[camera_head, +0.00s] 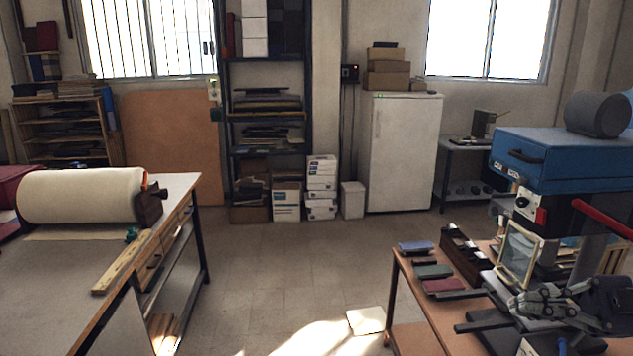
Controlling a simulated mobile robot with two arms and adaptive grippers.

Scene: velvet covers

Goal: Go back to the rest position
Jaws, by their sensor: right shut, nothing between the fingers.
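My right gripper (524,304) is at the lower right, above the wooden table (412,290), with its fingers pointing left. It is shut and empty. Small flat covers lie on the table to its left: a blue one (415,247), a green one (433,271) and a dark red one (443,286). The gripper is apart from them. A dark wooden box with compartments (465,256) stands behind it. My left gripper is not in view.
A blue machine (560,160) with a red handle (601,218) stands at the right. A dark metal piece (482,325) lies near the gripper. A workbench with a cream roll (80,195) is at the left. The floor (290,270) between the tables is mostly clear.

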